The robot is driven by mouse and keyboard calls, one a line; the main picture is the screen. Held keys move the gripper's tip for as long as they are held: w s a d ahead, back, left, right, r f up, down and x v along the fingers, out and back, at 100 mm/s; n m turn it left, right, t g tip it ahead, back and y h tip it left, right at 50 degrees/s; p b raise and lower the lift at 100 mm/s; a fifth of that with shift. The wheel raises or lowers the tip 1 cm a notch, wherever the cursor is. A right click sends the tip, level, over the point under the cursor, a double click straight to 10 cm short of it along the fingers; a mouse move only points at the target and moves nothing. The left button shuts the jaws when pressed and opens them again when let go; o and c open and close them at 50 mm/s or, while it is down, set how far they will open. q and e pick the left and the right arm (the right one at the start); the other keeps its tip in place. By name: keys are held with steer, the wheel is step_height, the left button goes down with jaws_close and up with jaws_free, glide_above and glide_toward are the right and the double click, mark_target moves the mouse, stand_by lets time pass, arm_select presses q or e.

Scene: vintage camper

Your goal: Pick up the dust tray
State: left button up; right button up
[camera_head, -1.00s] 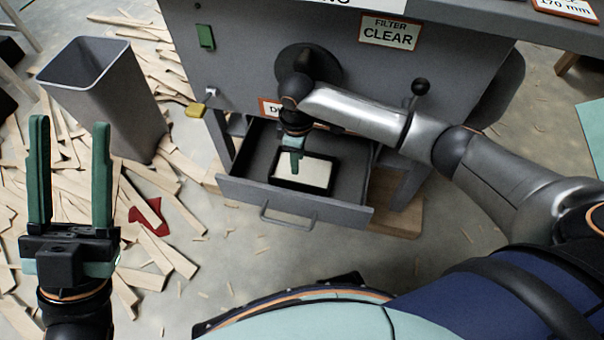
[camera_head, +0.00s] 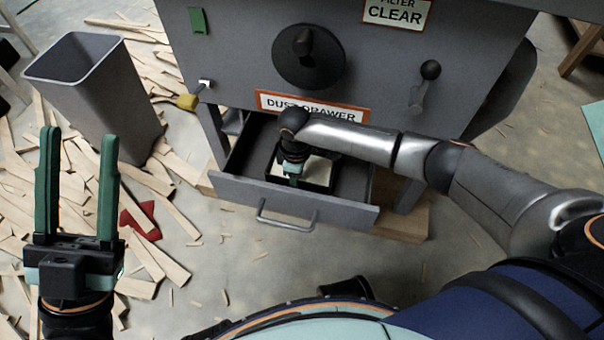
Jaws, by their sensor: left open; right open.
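The dust tray (camera_head: 318,173) is a small black-rimmed tray with a pale inside. It sits in the open grey dust drawer (camera_head: 340,212), below the label "DUST DRAWER". My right gripper (camera_head: 293,180) points down into the drawer at the tray's left part. Its wrist hides part of the tray, and its fingers are mostly hidden. I cannot tell whether they touch the tray. My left gripper (camera_head: 78,185) is open and empty, fingers up, at the left over the floor.
A grey bin (camera_head: 100,95) stands at the left among many wood offcuts (camera_head: 180,212). A red scrap (camera_head: 140,220) lies on the floor. Floor before the drawer is mostly clear.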

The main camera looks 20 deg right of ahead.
steer(key=shift+f, duration=0.5)
steer(key=shift+r, duration=0.1)
jaws_close()
stand_by(0.9)
